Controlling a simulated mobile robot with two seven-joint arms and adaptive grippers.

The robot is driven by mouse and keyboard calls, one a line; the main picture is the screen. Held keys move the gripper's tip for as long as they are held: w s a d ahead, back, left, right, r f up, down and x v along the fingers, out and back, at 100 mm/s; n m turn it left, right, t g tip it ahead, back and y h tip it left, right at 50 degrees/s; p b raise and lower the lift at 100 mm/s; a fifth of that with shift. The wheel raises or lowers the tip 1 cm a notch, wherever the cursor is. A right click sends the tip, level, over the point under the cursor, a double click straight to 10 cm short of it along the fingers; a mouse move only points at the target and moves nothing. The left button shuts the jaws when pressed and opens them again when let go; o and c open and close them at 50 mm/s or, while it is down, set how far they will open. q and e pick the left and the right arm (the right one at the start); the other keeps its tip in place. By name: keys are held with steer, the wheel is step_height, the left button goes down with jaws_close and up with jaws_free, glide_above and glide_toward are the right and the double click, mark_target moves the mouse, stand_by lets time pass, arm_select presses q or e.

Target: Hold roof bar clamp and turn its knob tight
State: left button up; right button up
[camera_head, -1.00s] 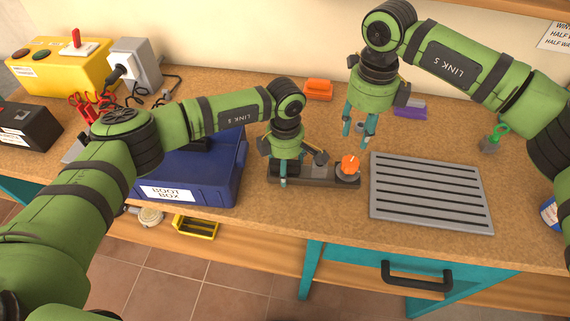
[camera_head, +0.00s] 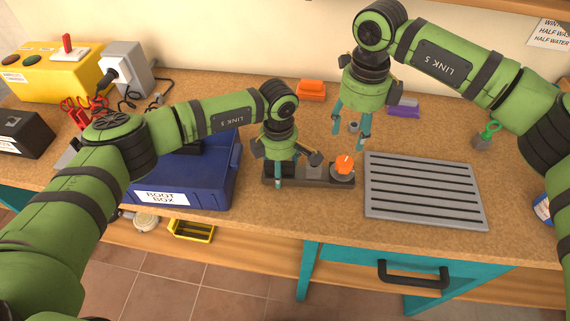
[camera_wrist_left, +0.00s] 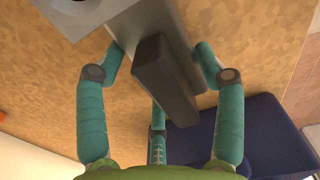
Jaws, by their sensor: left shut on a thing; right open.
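The roof bar clamp (camera_head: 316,182) is a dark, low bar lying on the workbench, with a round orange knob (camera_head: 344,164) at its right end. My left gripper (camera_head: 279,180) comes down on the clamp's left part and is shut on it. In the left wrist view, its teal fingers stand on both sides of the clamp's dark raised block (camera_wrist_left: 165,80); the knob is not clearly seen there. My right gripper (camera_head: 351,141) is open and empty, pointing down above and slightly behind the knob, apart from it in the picture.
A grey slotted tray (camera_head: 425,190) lies just right of the clamp. A blue boot box (camera_head: 215,188) stands close on the left. Orange (camera_head: 311,90) and purple (camera_head: 404,111) items lie behind. A green-handled item (camera_head: 488,132) lies at the right.

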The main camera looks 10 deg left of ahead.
mark_target(346, 162)
step_height(346, 162, down, 10)
steer(key=n, duration=0.3)
steer(key=shift+d, duration=0.15)
stand_by(0.4)
